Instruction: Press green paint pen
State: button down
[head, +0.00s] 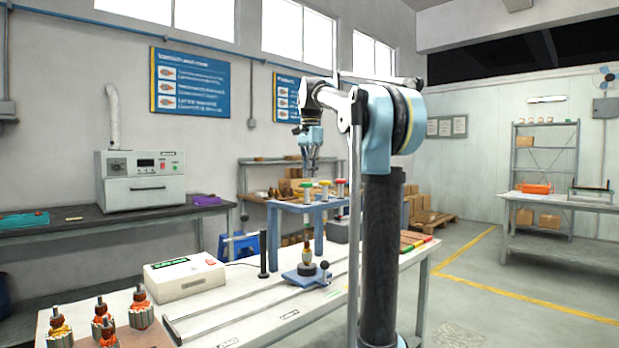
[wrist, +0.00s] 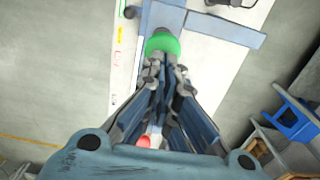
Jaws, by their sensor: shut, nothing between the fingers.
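A small red top (wrist: 145,141) shows partly between the finger links.
The white workbench (head: 235,297) carries a white meter box (head: 185,277), an upright armature (head: 307,256) on a blue fixture (head: 306,276), and several orange-wound armatures (head: 140,309) at the front left. A black post (head: 263,255) stands near the stand.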

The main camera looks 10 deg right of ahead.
aim_at(311, 186)
jog(key=shift+f, duration=0.55)
notch_tip(311, 186, down, 3)
jog(key=shift+f, duration=0.6)
jog(key=shift+s+f, duration=0.2)
jog(key=shift+s, duration=0.1)
jog(key=shift+s+d, duration=0.1)
jog(key=shift+r, duration=0.1)
jog(key=shift+w+r, duration=0.4)
notch_tip(311, 186, up, 14)
